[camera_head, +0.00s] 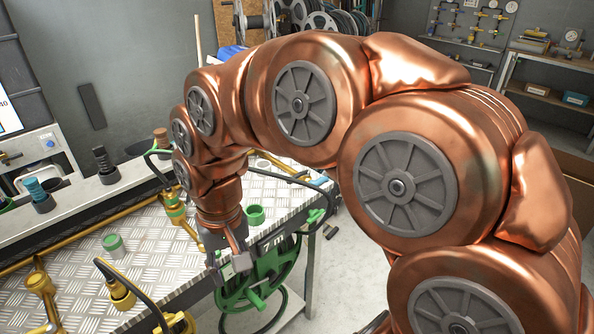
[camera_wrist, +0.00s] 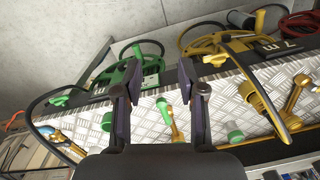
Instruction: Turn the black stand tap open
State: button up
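My gripper (camera_head: 230,268) hangs at the near edge of the tread-plate bench, in front of the green hose reel (camera_head: 262,284). In the wrist view its two dark fingers (camera_wrist: 160,68) stand wide apart with nothing between the tips. I cannot surely pick out the black stand tap. A black stepped upright piece (camera_head: 103,166) stands on the ledge behind the bench, well away from my gripper. A yellow-brass tap-like fitting (camera_head: 40,286) stands at the left of the bench. A brass piece with a green collar (camera_head: 174,208) stands nearer my arm.
A blue-topped piece (camera_head: 38,194) stands on the ledge. In the wrist view a yellow reel (camera_wrist: 215,45) is at the upper right. My arm hides much behind it.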

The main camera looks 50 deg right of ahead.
jog(key=w+d+r+m+t, duration=0.1)
jog(key=w+d+r+m, duration=0.25)
jog(key=w+d, duration=0.5)
jog(key=m+t+p, duration=0.2)
jog(key=m, duration=1)
send_near(294, 176)
jog(key=shift+h, duration=0.3)
jog(key=shift+a+p+x, duration=0.2)
jog(key=shift+p+x, duration=0.85)
jog(key=shift+x, duration=3.1)
grip_shut()
